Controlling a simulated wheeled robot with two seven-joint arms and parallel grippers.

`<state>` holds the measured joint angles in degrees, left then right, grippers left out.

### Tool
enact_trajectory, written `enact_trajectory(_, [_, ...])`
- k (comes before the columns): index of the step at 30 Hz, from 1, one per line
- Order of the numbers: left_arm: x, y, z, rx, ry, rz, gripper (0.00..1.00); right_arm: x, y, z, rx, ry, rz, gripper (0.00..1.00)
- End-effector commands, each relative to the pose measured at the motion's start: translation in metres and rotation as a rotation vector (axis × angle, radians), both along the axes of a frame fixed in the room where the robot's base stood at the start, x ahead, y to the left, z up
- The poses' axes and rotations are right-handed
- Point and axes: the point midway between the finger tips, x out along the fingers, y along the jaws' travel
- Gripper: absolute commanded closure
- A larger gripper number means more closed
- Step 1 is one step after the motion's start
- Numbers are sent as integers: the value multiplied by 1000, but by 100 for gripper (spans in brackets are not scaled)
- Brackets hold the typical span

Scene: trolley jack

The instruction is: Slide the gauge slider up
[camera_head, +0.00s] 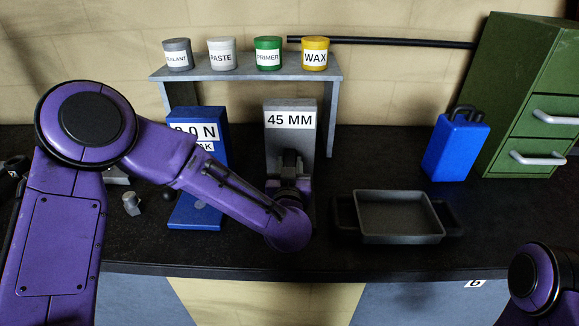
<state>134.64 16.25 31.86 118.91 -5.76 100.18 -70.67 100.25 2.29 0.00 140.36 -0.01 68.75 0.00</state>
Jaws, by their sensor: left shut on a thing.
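The gauge (291,120) is a grey upright block with a white "45 MM" label, standing on the dark bench below the shelf. My left arm reaches in from the left, and my left gripper (291,163) is at the gauge's front face, below the label. The gripper is shut on the gauge slider, which is mostly hidden behind the fingers and wrist. Of my right arm only a purple joint shows at the lower right corner; its gripper is out of view.
A blue device (212,130) stands left of the gauge, partly behind my arm. A grey shelf (245,68) above holds several labelled tins. A dark tray (398,215), a blue can (456,145) and a green drawer cabinet (530,95) stand to the right.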

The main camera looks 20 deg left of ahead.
Motion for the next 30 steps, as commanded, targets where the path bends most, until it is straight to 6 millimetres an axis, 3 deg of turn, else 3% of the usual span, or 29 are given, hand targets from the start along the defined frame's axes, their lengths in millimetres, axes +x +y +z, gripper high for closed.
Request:
enact_trajectory(1, [1, 0, 21, 2, -9, 0, 100, 0, 0, 16, 0, 0, 0, 57])
enact_trajectory(3, [2, 0, 33, 2, -9, 1, 100, 0, 0, 25, 0, 0, 0, 57])
enact_trajectory(13, [2, 0, 37, -1, -15, 2, 100, 0, 0, 24, 0, 0, 0, 57])
enact_trajectory(14, [2, 0, 37, -1, -15, 2, 54, 0, 0, 24, 0, 0, 0, 57])
enact_trajectory(15, [2, 0, 37, -1, -15, 2, 43, 0, 0, 24, 0, 0, 0, 57])
enact_trajectory(25, [-2, -1, 33, 1, -9, 0, 43, 0, 0, 21, 0, 0, 0, 57])
enact_trajectory(30, [-34, -11, 30, 2, -11, -2, 43, 0, 0, 6, 0, 0, 0, 57])
